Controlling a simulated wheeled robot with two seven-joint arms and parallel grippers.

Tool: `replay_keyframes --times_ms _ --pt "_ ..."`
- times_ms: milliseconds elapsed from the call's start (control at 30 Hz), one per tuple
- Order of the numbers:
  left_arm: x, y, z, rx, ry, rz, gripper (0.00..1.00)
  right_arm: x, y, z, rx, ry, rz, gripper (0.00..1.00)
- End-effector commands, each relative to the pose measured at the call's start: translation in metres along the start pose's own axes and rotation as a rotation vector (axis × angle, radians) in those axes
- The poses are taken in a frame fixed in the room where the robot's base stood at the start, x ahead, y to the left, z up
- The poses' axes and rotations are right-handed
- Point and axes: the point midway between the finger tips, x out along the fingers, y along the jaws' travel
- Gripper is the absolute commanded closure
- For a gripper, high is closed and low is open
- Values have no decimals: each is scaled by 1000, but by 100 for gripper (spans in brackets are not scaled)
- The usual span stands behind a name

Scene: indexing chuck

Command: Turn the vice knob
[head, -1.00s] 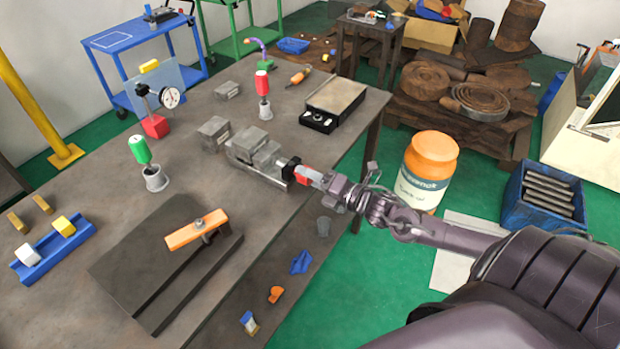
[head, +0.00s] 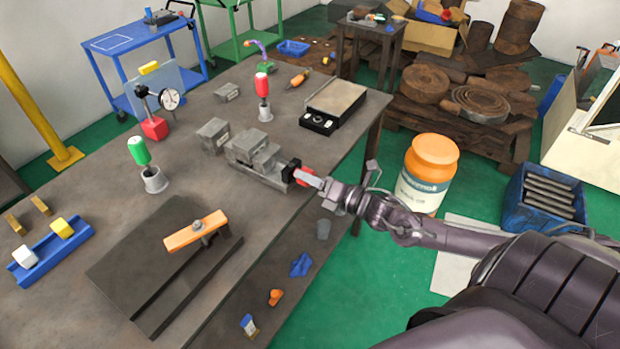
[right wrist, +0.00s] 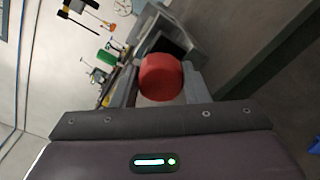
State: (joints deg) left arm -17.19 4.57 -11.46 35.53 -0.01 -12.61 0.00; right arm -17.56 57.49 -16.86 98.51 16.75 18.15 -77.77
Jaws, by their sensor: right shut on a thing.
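The grey vice (head: 245,148) stands on the workbench, with a black collar (head: 290,170) at its right end. The red vice knob (head: 303,174) sits beyond the collar, partly hidden by my gripper. My right gripper (head: 308,179) reaches in from the right and is shut on the knob. In the right wrist view the round red knob (right wrist: 161,77) lies between the two grey fingers of the gripper (right wrist: 160,88), with the vice body behind it. My left gripper is not in view.
The dark workbench (head: 90,215) carries a dial gauge (head: 169,99), a green-handled tool (head: 141,152), a red-handled tool (head: 263,86), a black-fronted box (head: 335,100) and a plate with an orange clamp bar (head: 190,232). An orange-lidded tub (head: 428,170) stands right of the bench.

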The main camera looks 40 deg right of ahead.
Motion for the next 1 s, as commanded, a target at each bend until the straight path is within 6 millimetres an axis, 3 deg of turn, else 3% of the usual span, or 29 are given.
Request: replay_keyframes --times_ms 33,167,533,1000 --pt "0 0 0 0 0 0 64 0 -1 0 0 0 -3 55" --pt "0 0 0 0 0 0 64 0 -1 0 1 0 -2 38" --pt "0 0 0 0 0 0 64 -4 -1 0 1 0 -2 37" --pt "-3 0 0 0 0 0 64 -61 -1 -1 2 3 -5 37"
